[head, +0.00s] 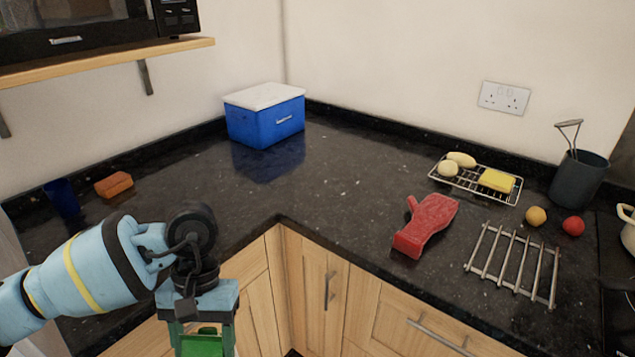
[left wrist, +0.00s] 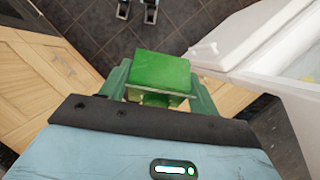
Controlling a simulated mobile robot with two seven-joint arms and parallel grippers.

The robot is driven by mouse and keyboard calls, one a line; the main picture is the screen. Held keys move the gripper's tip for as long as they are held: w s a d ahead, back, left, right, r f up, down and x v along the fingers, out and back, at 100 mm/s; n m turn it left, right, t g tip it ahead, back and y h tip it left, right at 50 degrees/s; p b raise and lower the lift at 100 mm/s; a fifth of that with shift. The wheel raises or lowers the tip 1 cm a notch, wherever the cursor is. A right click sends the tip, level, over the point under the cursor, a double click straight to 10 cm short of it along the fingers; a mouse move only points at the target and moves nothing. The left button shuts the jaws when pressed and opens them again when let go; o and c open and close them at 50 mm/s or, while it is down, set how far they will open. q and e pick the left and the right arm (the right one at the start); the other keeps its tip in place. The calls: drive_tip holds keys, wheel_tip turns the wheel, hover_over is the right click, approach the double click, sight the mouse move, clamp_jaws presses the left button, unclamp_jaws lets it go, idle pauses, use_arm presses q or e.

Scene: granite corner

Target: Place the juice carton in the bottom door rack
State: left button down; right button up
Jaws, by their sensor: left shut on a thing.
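My left gripper (head: 205,335) is at the lower left of the head view, in front of the counter edge. It is shut on a green block-shaped carton (head: 203,345), which the head view cuts off at the bottom. In the left wrist view the flat green end of the juice carton (left wrist: 160,72) sits between the two green fingers. The floor lies below it. A white edged structure (left wrist: 235,45), perhaps part of a fridge, stands just right of the carton in that view. No door rack can be made out. My right gripper is not in view.
The dark counter (head: 330,180) holds a blue cool box (head: 263,125), a red oven mitt (head: 427,222), a metal trivet (head: 513,262) and a wire rack (head: 455,180) with food and a sponge. Wooden cabinet fronts (head: 318,285) stand below. A shelf (head: 110,62) overhangs the left.

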use_arm(q)
drive_tip(key=a, duration=0.1)
drive_tip(key=a+r, duration=0.1)
drive_tip(key=a+r+p, duration=0.1)
drive_tip(key=shift+s+a+r, duration=0.2)
drive_tip(key=shift+a+r, duration=0.05)
drive_tip(key=shift+a, duration=0.15)
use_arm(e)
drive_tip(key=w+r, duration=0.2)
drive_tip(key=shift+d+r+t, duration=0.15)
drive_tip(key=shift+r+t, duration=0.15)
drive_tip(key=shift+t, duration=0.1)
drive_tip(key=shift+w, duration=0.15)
